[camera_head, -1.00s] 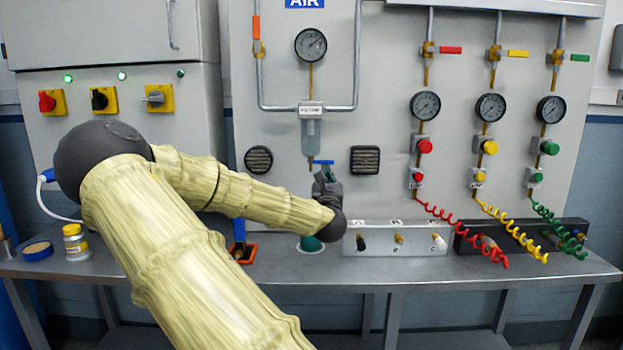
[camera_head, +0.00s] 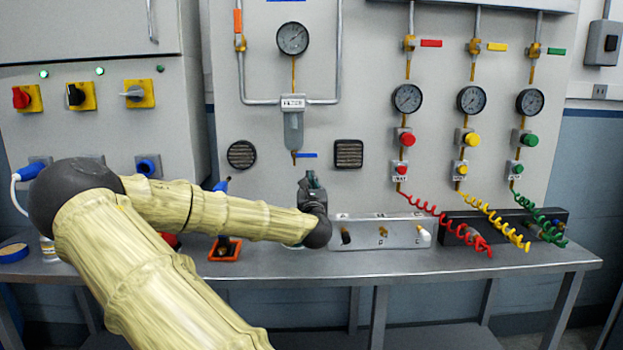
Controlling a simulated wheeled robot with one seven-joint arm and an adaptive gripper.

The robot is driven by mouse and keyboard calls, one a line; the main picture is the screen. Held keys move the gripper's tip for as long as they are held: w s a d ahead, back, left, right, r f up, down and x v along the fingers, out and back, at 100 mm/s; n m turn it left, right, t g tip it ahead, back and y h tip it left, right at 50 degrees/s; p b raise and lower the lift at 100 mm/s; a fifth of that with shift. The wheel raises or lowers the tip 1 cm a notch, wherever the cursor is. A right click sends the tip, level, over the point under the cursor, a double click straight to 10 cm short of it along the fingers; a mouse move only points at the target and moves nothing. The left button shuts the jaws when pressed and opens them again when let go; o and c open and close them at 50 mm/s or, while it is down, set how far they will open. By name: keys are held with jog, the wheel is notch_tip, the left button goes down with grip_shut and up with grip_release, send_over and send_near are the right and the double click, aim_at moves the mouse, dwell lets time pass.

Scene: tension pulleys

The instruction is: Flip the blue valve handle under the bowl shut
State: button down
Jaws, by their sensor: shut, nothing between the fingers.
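The filter bowl (camera_head: 293,132) hangs upright on the grey panel, below the gauge and the "FILTER" label. The blue valve handle (camera_head: 308,155) is just under the bowl, lying level and sticking out to the right of the small brass drain. My gripper (camera_head: 311,180) is dark grey, shut and empty. It points up from the dark wrist, below the handle, with a small gap between fingertips and handle in the picture. How far it stands from the panel in depth is hard to tell.
Round and square vents (camera_head: 348,154) flank the bowl. Coiled red, yellow and green hoses (camera_head: 440,212) hang at the right.

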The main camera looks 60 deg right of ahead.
jog(key=v, duration=1)
jog(key=shift+a, duration=0.1)
jog(key=shift+w, duration=0.1)
